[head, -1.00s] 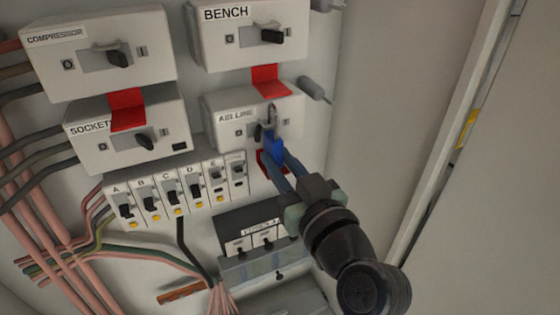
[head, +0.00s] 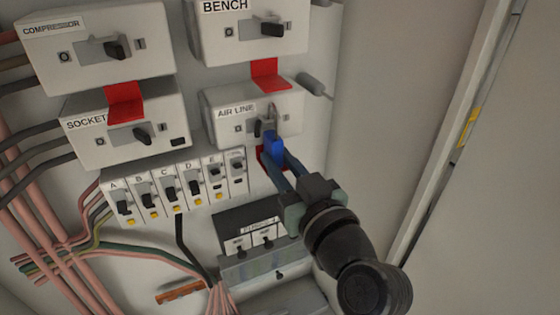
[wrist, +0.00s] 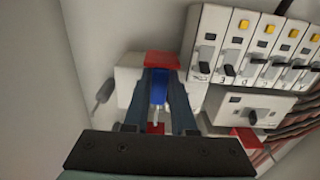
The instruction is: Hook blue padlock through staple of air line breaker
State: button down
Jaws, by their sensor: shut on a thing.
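The air line breaker (head: 222,124) is a white box with a dark handle at the middle right of the head view. Its box also shows in the wrist view (wrist: 128,72). My gripper (head: 277,158) is shut on the blue padlock (head: 277,147), which stands between the fingertips in front of the breaker's lower front. The padlock's grey shackle (head: 271,110) points up beside the handle. In the wrist view the blue body (wrist: 158,88) sits between both fingers (wrist: 160,98). The staple is not distinct, and I cannot tell whether the shackle passes through it.
The bench breaker (head: 225,42) is above, with a red flap (head: 268,74) between. The sockets breaker (head: 85,135) and a row of small switches (head: 172,190) lie left and below. A grey cylinder (head: 312,83) projects at right. Bare panel lies right of the breakers.

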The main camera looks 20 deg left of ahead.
dwell(0.3)
jog(key=c, duration=0.7)
grip_release()
jog(key=shift+o, duration=0.2)
jog(key=b+v, duration=0.4)
jog(key=v, duration=0.9)
jog(key=w+d+r+m+t+h+p, duration=0.1)
jog(key=w+r+m+t+h, duration=0.15)
jog(key=r, duration=0.35)
jog(key=w+d+r+m+t+h, duration=0.2)
jog(key=r+t+h, duration=0.15)
jog(key=r, duration=0.25)
jog(key=s+d+r+m+t+h, duration=0.1)
jog(key=s+r+m+t+h, duration=0.1)
jog(key=r, duration=0.7)
jog(key=s+d+r+m+t+h, duration=0.1)
jog(key=s+r+t+h, duration=0.3)
jog(key=r, duration=0.4)
jog(key=s+m+t, duration=0.1)
jog(key=t, duration=0.1)
jog(key=shift+s+d+r+t+h+p, duration=0.2)
jog(key=shift+s+r+t+h+p, duration=0.1)
jog(key=shift+r+h+p, duration=0.1)
